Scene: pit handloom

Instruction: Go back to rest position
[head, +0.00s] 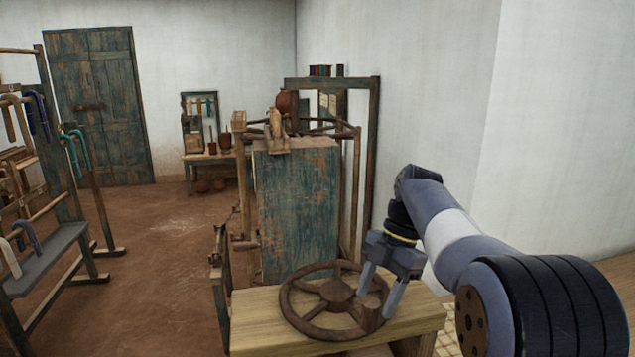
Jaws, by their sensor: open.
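My gripper (381,291) is at the right of the head view, at the end of my grey arm. Its two fingers point down and are apart, with nothing seen held between them. The fingers are at the right side of a brown spoked handwheel (333,287), near its rim and knob (370,315). I cannot tell whether they touch the wheel. The wheel lies roughly flat on a light wooden bench (260,318). My arm hides part of the bench's right side.
A worn green wooden cabinet (297,215) stands right behind the bench. A rack with hanging hanks (40,260) is at the left. A small table (200,158) and green door (103,105) are at the back. White wall is at right; the brown floor (160,250) is open at centre left.

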